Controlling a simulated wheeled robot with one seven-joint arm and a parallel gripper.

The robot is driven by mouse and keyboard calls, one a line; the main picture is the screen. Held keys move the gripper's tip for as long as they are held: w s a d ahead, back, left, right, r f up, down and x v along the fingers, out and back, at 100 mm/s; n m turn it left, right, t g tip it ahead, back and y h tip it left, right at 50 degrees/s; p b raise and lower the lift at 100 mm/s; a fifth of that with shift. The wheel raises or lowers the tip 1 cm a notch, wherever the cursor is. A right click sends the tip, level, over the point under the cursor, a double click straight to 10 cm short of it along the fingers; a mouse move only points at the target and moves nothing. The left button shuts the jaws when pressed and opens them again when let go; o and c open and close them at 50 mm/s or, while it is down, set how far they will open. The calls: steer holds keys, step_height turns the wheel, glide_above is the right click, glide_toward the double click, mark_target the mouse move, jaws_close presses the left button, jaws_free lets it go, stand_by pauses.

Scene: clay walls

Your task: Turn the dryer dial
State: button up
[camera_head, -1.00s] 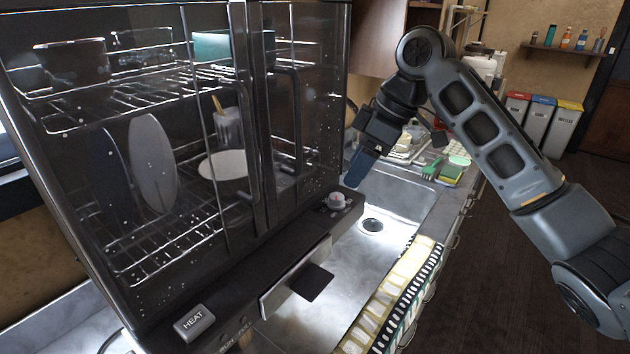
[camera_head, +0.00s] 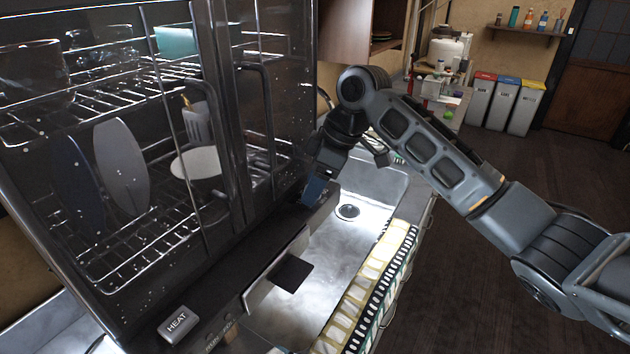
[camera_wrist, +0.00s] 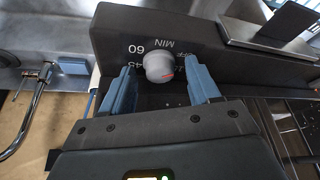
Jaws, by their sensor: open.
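The dryer dial (camera_wrist: 159,66) is a round grey knob with a red mark, on the dryer's dark front panel, with 60, 45 and MIN printed around it. In the wrist view my gripper (camera_wrist: 160,88) is open, with one blue finger on each side of the dial; I cannot tell whether they touch it. In the head view my gripper (camera_head: 313,190) is at the right end of the panel and hides the dial. The dish dryer (camera_head: 235,120) has clear doors and holds plates and cups on wire racks.
A HEAT button (camera_head: 178,322) is at the panel's near end. A metal sink (camera_head: 350,250) lies right of the dryer, with a striped mat (camera_head: 372,290) along its edge. In the wrist view a faucet (camera_wrist: 25,120) is at the left. Bins (camera_head: 505,103) stand far back right.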

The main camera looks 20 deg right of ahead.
steer(key=shift+c, duration=0.3)
steer(key=c, duration=0.9)
steer(key=shift+c, duration=0.2)
steer(key=m+t, duration=0.1)
steer(key=m, duration=0.1)
steer(key=m+h, duration=0.1)
steer(key=m, duration=0.2)
steer(key=shift+s+a+m+t+h, duration=0.2)
steer(key=shift+m+t+h, duration=0.1)
steer(key=shift+t, duration=0.1)
steer(key=m+h, duration=0.1)
steer(key=m, duration=0.2)
steer(key=m+h, duration=0.1)
steer(key=m, duration=0.2)
steer(key=shift+t, duration=0.3)
steer(key=shift+m, duration=0.3)
steer(key=o, duration=1)
steer(key=shift+a, duration=0.1)
